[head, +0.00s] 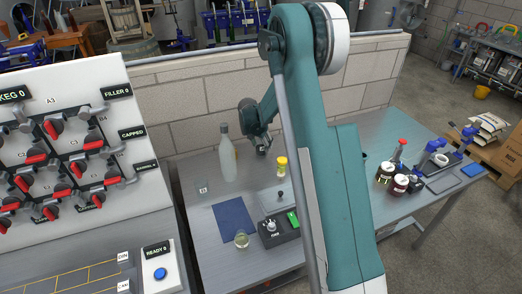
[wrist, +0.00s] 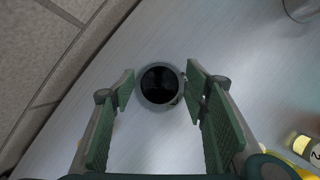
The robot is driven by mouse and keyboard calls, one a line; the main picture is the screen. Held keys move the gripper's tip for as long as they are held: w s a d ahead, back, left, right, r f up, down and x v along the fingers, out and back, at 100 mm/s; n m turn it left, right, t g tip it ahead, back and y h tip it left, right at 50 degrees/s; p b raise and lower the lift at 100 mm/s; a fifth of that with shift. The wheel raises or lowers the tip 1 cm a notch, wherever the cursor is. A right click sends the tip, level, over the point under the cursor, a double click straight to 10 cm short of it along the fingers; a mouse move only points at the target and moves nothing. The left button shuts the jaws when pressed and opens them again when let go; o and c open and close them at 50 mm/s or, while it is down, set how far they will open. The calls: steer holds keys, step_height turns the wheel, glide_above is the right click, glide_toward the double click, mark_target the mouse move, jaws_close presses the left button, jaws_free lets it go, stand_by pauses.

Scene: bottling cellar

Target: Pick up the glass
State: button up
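A small clear glass (head: 241,240) stands on the steel bench, at the front edge of a dark blue mat. My gripper (head: 262,150) is over the back of the bench near the wall, well away from that glass. In the wrist view my gripper (wrist: 160,90) is open, its green-padded fingers spread apart. A round thing with a grey rim and a dark middle (wrist: 160,85) shows between the fingers, with gaps at both sides. I see it only from above and cannot tell whether it is a glass. My arm hides part of the bench in the head view.
A tall pale bottle (head: 228,158) stands left of my gripper, and a yellow-capped container (head: 282,166) stands in front of it to the right. A dark control box (head: 279,230) sits beside the blue mat (head: 234,217). A valve panel (head: 70,150) rises at left; jars (head: 400,186) stand at right.

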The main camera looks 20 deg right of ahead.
steer(key=c, duration=0.7)
steer(key=shift+r, duration=0.25)
steer(key=shift+r+p, duration=0.4)
steer(key=shift+r, duration=4.25)
steer(key=shift+r, duration=0.1)
